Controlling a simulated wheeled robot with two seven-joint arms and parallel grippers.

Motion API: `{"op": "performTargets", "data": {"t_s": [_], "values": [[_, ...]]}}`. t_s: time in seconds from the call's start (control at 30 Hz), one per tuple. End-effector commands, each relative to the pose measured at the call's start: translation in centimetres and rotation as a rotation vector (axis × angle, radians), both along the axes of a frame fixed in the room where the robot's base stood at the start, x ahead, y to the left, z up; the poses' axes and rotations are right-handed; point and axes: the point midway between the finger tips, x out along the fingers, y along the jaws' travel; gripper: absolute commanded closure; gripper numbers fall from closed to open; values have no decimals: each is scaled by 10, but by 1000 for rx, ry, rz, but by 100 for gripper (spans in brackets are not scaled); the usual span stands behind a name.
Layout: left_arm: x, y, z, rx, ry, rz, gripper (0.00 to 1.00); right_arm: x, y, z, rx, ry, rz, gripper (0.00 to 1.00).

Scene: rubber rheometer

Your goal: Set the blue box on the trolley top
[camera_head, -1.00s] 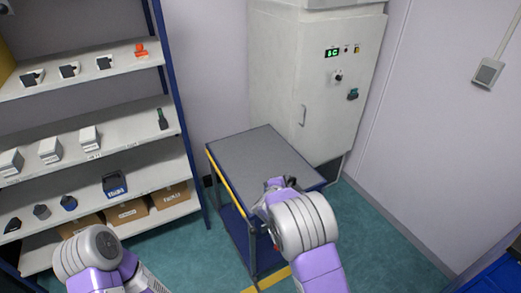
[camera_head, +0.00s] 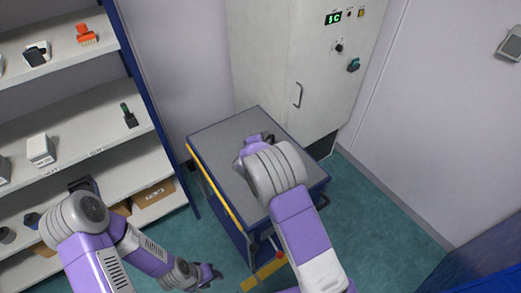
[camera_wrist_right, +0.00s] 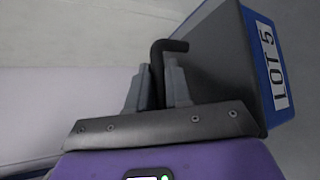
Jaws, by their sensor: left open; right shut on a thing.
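The blue box (camera_wrist_right: 276,75) with a white "LOT 5" label fills the right side of the right wrist view. My right gripper (camera_wrist_right: 160,88) is shut on its black bent handle (camera_wrist_right: 170,46). In the head view my right gripper (camera_head: 258,142) is above the grey trolley top (camera_head: 222,138); the box is hidden there by my arm. Whether the box touches the top cannot be told. My left gripper (camera_head: 208,275) is open and empty, low over the floor, left of the trolley.
Shelves on the left hold a white box (camera_head: 40,150), a green-and-black item (camera_head: 129,115), an orange item (camera_head: 86,34) and cardboard boxes (camera_head: 150,200). A grey cabinet (camera_head: 285,70) stands behind the trolley. The visible part of the trolley top is bare.

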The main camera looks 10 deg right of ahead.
Motion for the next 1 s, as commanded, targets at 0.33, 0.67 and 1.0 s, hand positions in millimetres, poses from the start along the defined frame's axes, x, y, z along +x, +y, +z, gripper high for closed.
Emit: {"op": "performTargets", "data": {"t_s": [0.33,0.67,1.0], "values": [[0,0,-10,0,0,0,54,1,-1,-30,0,-8,-2,100],[0,0,-16,0,-1,0,54,1,0,-57,-1,-8,-1,100],[0,0,-15,0,-1,0,54,0,0,-60,1,-3,0,64]]}}
